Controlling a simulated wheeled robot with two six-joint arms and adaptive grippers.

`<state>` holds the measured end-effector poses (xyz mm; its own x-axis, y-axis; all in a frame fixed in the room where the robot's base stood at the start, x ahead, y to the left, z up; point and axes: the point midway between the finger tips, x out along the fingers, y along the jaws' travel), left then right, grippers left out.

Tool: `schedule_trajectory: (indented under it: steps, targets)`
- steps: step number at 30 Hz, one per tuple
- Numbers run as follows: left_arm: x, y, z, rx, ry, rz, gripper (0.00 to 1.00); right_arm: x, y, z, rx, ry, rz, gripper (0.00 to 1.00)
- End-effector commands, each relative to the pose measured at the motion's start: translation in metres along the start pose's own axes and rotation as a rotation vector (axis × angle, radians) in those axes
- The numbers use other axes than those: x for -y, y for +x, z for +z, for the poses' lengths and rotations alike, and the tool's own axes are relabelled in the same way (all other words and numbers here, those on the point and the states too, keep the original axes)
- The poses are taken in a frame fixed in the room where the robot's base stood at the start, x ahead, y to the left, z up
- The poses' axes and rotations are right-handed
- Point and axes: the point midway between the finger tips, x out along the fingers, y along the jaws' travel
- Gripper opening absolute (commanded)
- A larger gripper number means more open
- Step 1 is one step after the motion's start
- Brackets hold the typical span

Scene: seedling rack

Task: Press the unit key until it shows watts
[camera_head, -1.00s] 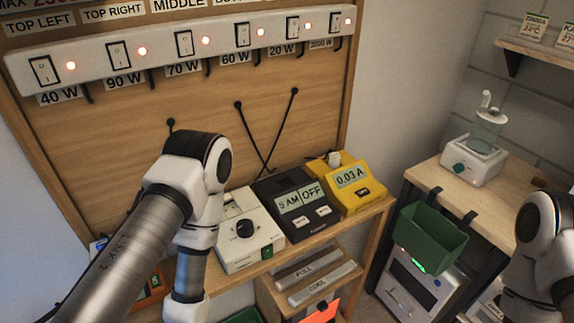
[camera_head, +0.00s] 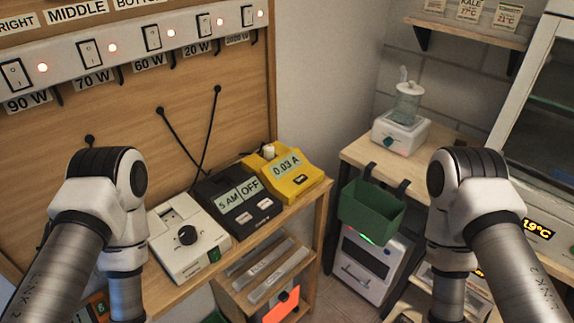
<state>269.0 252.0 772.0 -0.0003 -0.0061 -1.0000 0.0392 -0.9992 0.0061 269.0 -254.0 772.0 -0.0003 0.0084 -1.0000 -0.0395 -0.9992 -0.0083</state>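A yellow meter (camera_head: 285,174) stands at the right end of the wooden shelf under the switch board. Its display (camera_head: 287,163) reads 0.03 A, so it shows amps. A small dark key (camera_head: 299,179) sits on its front face below the display. Neither gripper is in view. My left arm comes in at the left, in front of the shelf, and my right arm comes in at the right; both run out of the bottom of the picture. Nothing touches the meter.
Left of the meter stand a black timer (camera_head: 239,201) reading 5 AM and OFF, and a white dial box (camera_head: 188,240). The switch strip (camera_head: 120,42) with lit lamps hangs above. A green bin (camera_head: 371,212) hangs from the right-hand bench (camera_head: 365,152).

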Motion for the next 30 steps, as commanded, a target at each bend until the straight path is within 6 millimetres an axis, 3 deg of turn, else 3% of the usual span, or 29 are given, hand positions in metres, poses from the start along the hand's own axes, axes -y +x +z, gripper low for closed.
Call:
schedule_trajectory:
  steps: [8, 11, 12, 30]
  targets:
    - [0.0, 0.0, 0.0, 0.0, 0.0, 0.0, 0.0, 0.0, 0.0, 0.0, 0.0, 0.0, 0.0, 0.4]
    - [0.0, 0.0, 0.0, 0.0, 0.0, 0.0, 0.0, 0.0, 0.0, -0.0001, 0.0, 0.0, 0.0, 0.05]
    - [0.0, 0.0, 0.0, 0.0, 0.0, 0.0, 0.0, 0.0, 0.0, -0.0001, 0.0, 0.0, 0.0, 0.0]
    - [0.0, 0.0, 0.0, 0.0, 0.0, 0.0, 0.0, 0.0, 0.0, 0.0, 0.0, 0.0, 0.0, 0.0]
